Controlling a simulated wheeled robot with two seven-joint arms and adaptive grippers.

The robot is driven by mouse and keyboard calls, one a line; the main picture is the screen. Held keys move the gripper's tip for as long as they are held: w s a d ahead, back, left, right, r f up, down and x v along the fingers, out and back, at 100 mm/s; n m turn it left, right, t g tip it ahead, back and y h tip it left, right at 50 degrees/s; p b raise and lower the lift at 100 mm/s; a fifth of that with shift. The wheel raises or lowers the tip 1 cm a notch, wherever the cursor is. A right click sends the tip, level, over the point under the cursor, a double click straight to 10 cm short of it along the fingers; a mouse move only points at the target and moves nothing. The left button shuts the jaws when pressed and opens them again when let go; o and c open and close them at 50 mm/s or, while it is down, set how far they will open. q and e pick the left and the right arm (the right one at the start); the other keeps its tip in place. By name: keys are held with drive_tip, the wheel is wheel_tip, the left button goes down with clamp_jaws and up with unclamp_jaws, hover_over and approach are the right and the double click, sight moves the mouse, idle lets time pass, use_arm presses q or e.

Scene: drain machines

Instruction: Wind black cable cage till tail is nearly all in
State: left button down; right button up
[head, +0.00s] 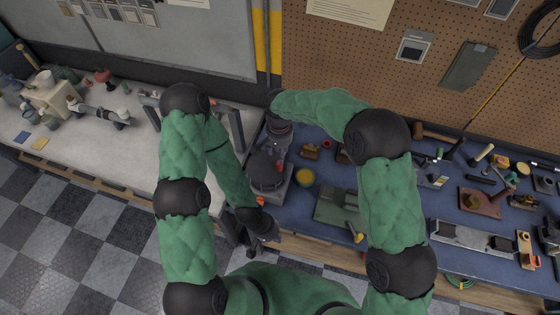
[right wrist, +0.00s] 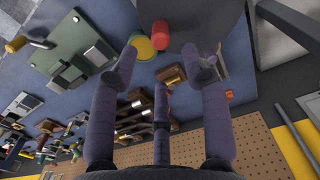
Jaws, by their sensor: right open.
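The black cable cage (head: 262,166) shows in the head view as a dark round drum on a grey base, partly covered by my left arm. In the right wrist view a large dark disc (right wrist: 205,14), seemingly the cage, fills the top edge. A small red cylinder (right wrist: 160,35) stands at its rim. I cannot make out the cable tail. My right gripper (right wrist: 160,52) is open, its fingertips apart below the disc with nothing seen held; in the head view it is just behind the cage. My left gripper (head: 238,232) is low at the bench's front edge; its jaw state is unclear.
A yellow-topped round container (head: 304,177) stands right of the cage. A green machine (head: 338,208) lies further right on the blue bench mat. Tools crowd the right end. A pale bench (head: 100,160) is at the left. A pegboard wall (head: 300,60) rises behind.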

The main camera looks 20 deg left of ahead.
sight(267, 168)
wheel_tip(267, 168, down, 8)
drive_tip(key=shift+w+r+p, duration=0.1)
drive_tip(key=shift+r+p, duration=0.05)
drive_tip(key=shift+p, duration=0.15)
clamp_jaws()
